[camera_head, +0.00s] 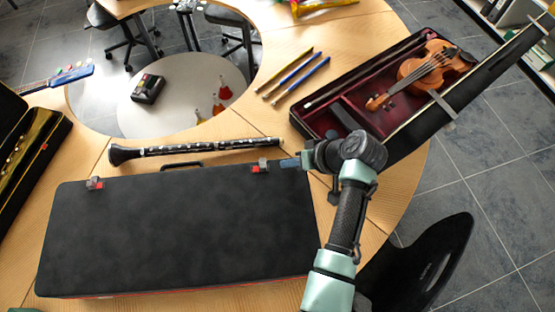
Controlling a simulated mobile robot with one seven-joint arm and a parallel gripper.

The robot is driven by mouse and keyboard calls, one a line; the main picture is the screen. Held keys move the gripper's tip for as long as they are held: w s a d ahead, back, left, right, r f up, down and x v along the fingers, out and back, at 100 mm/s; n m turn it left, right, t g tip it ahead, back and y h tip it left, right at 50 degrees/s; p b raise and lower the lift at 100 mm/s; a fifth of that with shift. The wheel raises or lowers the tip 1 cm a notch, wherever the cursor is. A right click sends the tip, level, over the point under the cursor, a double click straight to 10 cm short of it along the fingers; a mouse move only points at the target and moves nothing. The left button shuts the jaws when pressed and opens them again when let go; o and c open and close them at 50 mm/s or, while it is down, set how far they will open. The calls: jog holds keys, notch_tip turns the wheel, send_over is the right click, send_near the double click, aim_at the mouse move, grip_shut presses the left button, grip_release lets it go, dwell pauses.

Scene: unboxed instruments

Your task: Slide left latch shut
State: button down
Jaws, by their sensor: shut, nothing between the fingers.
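A large closed black case (185,235) lies on the wooden table, its handle (181,165) on the far edge. Two small grey-and-red latches sit on that edge: one at the picture's left end (95,184), one at the picture's right end (261,167). My gripper (287,163) is shut and empty, just right of the picture-right latch, its tips pointing left at it. I cannot tell whether they touch. The picture-left latch is far from my gripper. The latches are too small to tell how far each is slid.
A black clarinet (195,149) lies just beyond the case. An open violin case (335,120) with a violin (425,72) stands behind my gripper at right. Another open case (45,150) is at far left.

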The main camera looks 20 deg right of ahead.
aim_at(263, 167)
jog(key=shift+w+a+r+p, duration=0.15)
jog(key=shift+a+p, duration=0.1)
jog(key=shift+a, duration=0.55)
jog(key=shift+w+a+p, duration=0.1)
jog(key=shift+a+p, duration=0.1)
jog(key=shift+a, duration=0.55)
